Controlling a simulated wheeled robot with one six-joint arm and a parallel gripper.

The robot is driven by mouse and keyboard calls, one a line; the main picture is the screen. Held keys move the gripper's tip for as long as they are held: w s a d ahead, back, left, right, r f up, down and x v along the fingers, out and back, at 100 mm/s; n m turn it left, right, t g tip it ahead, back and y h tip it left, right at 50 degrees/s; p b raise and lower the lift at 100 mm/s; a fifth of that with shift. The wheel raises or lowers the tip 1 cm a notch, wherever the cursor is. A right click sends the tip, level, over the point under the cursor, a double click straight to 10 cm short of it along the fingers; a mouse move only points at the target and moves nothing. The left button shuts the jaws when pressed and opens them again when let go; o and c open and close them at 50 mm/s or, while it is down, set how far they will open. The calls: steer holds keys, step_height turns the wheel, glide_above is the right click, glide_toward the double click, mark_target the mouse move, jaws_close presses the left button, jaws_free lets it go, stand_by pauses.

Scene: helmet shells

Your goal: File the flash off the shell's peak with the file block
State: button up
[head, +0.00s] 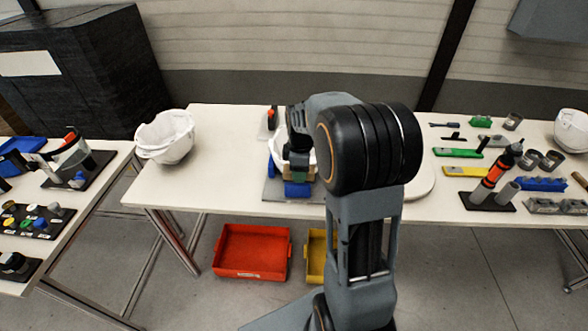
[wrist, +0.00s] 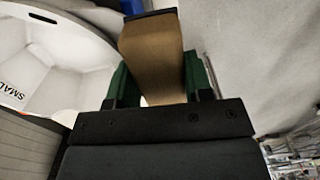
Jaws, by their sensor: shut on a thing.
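My gripper (wrist: 157,80) has green fingers and is shut on a brown file block (wrist: 152,58), which fills the space between them in the wrist view. The block's far end is dark. The white helmet shell (wrist: 60,55) lies just left of the block, with the letters "SMAL" on it. In the head view the shell (head: 277,148) sits in a holder with blue blocks (head: 297,190), with my gripper (head: 300,163) down at it. My arm hides much of the shell. I cannot tell whether the block touches the peak, and flash is too small to make out.
Another white shell (head: 166,137) stands at the table's left end. Tools, a green block (head: 458,153) and a yellow block (head: 466,171) lie at the right. A red bin (head: 252,251) and a yellow bin (head: 317,250) are below. The table between the two shells is clear.

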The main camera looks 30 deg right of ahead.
steer(key=shift+s+d, duration=0.35)
steer(key=shift+d, duration=0.25)
steer(key=shift+w+a, duration=0.5)
steer(key=shift+a, duration=0.35)
steer(key=shift+w+a, duration=0.45)
steer(key=shift+a, duration=0.4)
steer(key=shift+s+d+f, duration=0.15)
steer(key=shift+s+d, duration=0.35)
steer(key=shift+d, duration=0.35)
step_height(320, 180, up, 8)
steer(key=p, duration=0.6)
steer(key=shift+p, duration=0.3)
steer(key=shift+w+d+f+b, duration=0.15)
steer(key=shift+f+b, duration=1.85)
steer(key=shift+f, duration=0.7)
